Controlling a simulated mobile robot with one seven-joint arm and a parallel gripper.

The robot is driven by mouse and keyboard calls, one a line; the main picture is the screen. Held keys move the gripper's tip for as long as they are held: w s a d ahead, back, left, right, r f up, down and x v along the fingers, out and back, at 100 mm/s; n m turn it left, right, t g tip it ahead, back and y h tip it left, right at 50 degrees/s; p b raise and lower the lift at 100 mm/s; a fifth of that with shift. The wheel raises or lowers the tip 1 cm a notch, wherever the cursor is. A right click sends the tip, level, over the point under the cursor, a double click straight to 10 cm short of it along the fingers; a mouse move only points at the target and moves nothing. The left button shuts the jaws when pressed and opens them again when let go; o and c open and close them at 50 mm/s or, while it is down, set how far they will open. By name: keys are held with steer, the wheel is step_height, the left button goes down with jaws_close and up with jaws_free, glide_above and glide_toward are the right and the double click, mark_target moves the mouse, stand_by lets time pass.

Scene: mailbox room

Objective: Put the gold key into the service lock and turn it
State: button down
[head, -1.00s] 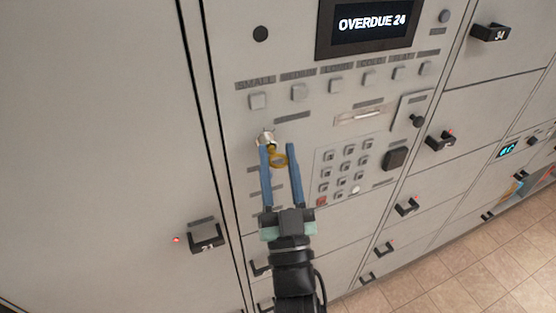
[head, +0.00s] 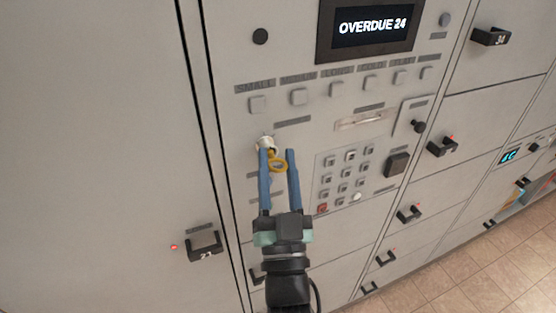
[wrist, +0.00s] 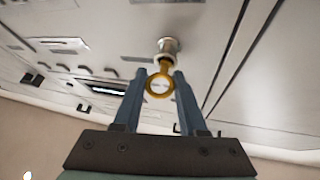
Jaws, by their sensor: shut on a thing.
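The gold key (head: 279,162) has a ring-shaped bow and sits between the two blue fingers of my gripper (head: 277,152). In the wrist view the key (wrist: 160,84) points away from my gripper (wrist: 161,78) toward the round silver service lock (wrist: 169,46). The lock also shows in the head view (head: 265,142), just past the left fingertip. The key's shaft meets the lock's face; how deep it sits is hidden. My gripper is shut on the key.
The panel around the lock has a keypad (head: 344,176), a row of square buttons (head: 336,90) and a display (head: 368,23) reading "OVERDUE 24". Locker doors with black handles (head: 204,246) stick out nearby. Tiled floor shows at lower right.

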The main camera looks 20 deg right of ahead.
steer(key=shift+r+m+g+h+p, duration=0.1)
steer(key=shift+m+g+h+p, duration=0.55)
steer(key=shift+p, duration=1.35)
steer(key=shift+m+g+h+p, duration=0.75)
steer(key=shift+m+p, duration=1.2)
steer(key=shift+p, duration=1)
steer(key=shift+m+g+h+p, duration=0.4)
steer(key=shift+m+g+p, duration=0.5)
steer(key=shift+m+p, duration=1.9)
steer(key=shift+g+p, duration=0.6)
steer(key=shift+p, duration=1.6)
steer(key=shift+m+g+p, duration=0.6)
steer(key=shift+m+p, duration=0.8)
steer(key=shift+p, duration=0.75)
steer(key=shift+m+g+y, duration=0.3)
steer(key=shift+m+g, duration=0.1)
steer(key=shift+m, duration=0.4)
